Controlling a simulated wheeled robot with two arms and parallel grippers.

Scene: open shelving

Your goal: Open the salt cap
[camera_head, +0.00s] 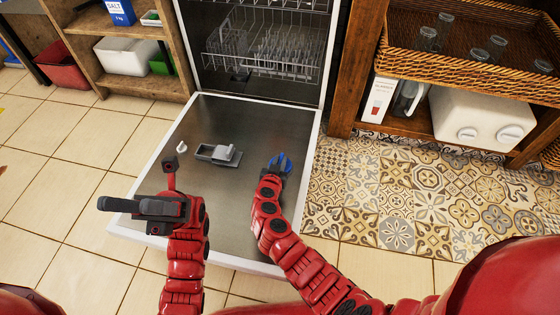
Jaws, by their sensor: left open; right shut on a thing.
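A blue round cap (285,160), which looks like the salt cap, is at the tip of my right gripper (278,168), over the right part of the open dishwasher door (225,125). The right gripper is shut on it and hides part of it. I cannot tell whether the cap touches the door. My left gripper (120,205) is open and empty over the door's front left corner, its dark fingers pointing left. A blue salt box (120,12) stands on the shelf at the upper left.
A grey dispenser with its lid (218,154) and a small white piece (182,147) are on the door. Dishwasher racks (265,50) are behind. Wooden shelving stands on both sides, with a wicker tray (470,75) of glass jars at right. The tiled floor at left is clear.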

